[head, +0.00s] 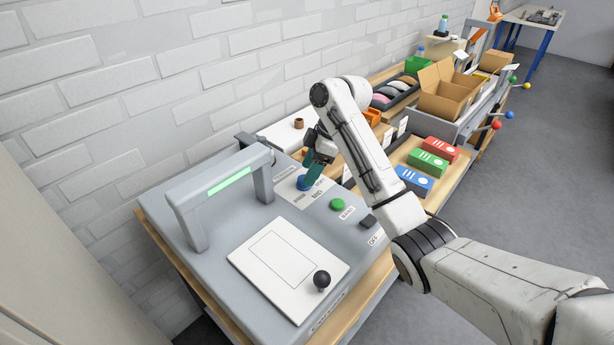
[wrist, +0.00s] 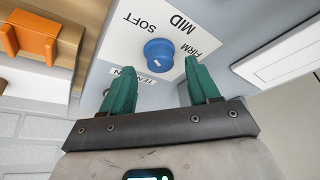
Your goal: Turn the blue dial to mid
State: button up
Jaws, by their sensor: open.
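The blue dial (head: 304,184) sits on a white label plate on top of the grey machine. In the wrist view the dial (wrist: 159,54) shows a small pale mark on its top, on the side nearer my gripper. The words SOFT, MID and FIRM (wrist: 182,22) are printed around it and appear upside down there. Which word the mark points at I cannot tell. My gripper (wrist: 156,76) is open, its green fingers on either side of the near part of the dial, with nothing between them. In the head view my gripper (head: 314,168) is just above the dial.
A green button (head: 337,205) and a black switch (head: 368,221) lie right of the dial. A grey arch (head: 215,190) with a green light stands to its left. A white plate (head: 275,250) with a black knob (head: 321,279) is in front. Coloured boxes (head: 421,162) lie beyond.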

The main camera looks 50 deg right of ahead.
jog(key=shift+x, duration=1.2)
jog(key=shift+c, duration=0.3)
jog(key=c, duration=1)
